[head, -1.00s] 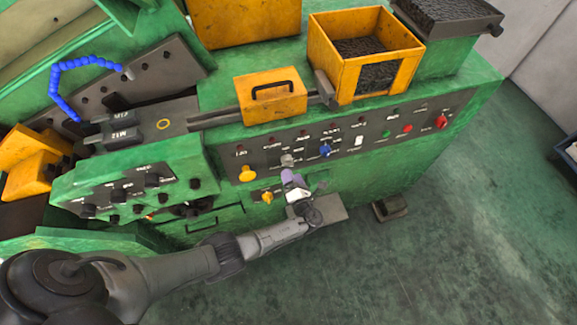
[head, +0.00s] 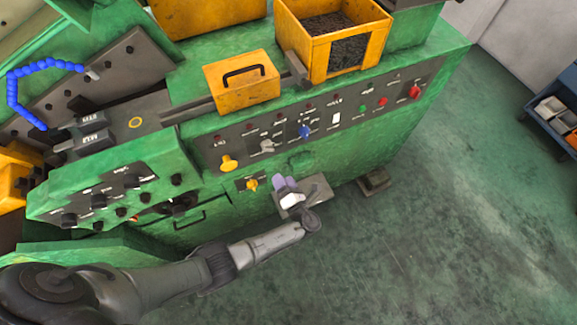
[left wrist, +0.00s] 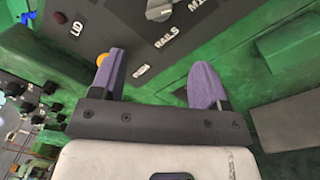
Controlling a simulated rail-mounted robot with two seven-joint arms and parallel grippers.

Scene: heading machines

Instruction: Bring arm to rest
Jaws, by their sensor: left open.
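My left arm (head: 200,272) comes in from the lower left in the head view. Its gripper (head: 284,183) hangs in front of the green machine (head: 330,165), just below the control panel (head: 290,135). In the left wrist view the gripper (left wrist: 157,80) shows two purple fingers spread apart with nothing between them. Part of the dark panel with white lettering shows beyond the fingers. The fingers look apart from the knobs, though the exact gap is hard to tell. My right gripper is in neither view.
A grey pedal (head: 374,182) stands on the floor by the machine. A blue cart (head: 555,115) is at the far right. Green floor (head: 430,220) between is open.

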